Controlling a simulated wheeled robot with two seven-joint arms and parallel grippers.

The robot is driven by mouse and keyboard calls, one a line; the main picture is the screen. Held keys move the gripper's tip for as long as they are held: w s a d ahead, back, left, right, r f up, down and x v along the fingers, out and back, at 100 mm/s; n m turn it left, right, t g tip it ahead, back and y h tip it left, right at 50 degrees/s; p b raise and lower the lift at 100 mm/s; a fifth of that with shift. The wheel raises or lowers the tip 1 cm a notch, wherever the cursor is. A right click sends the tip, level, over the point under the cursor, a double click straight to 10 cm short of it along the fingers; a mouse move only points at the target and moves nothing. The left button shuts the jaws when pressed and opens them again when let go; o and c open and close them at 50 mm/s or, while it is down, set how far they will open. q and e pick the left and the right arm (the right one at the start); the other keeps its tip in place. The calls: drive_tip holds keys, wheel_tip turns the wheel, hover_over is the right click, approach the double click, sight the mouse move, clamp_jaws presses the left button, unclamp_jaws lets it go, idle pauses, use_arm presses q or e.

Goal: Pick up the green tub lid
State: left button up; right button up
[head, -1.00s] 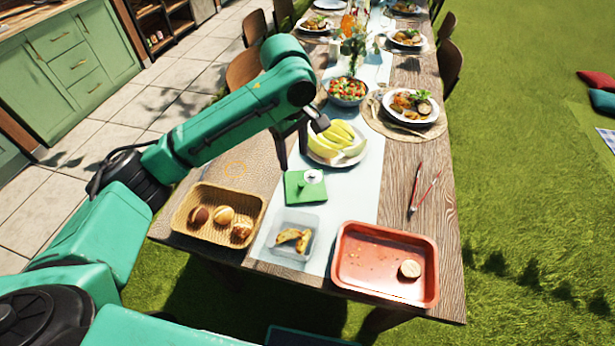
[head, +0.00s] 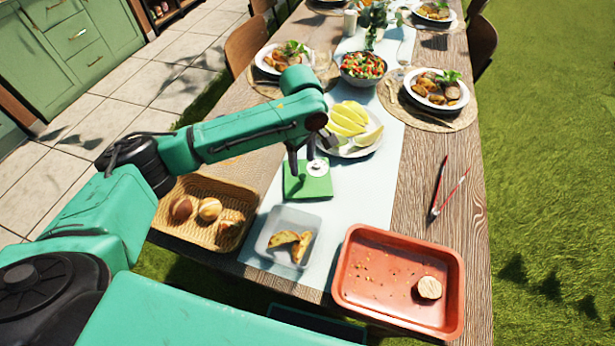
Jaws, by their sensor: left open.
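The green tub lid (head: 299,189) lies flat on the pale table runner, behind the clear tub. A small round white piece shows on top of the lid, partly behind a finger. My left gripper (head: 311,160) is open with its fingers pointing down over the lid's far part. One dark finger overlaps the lid in the picture; I cannot tell whether it touches. The clear tub (head: 268,243) holds potato wedges. My right gripper is not in view.
A bread basket (head: 168,222) stands left of the tub, and a red tray (head: 349,298) with a pale round piece is at the right. A plate of melon slices (head: 348,119) stands just behind the lid. Red-handled tongs (head: 439,187) lie on the right.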

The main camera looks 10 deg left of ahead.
sight(303, 175)
use_arm(q)
wheel_tip(303, 175, down, 5)
drive_tip(key=shift+f, duration=0.15)
clamp_jaws()
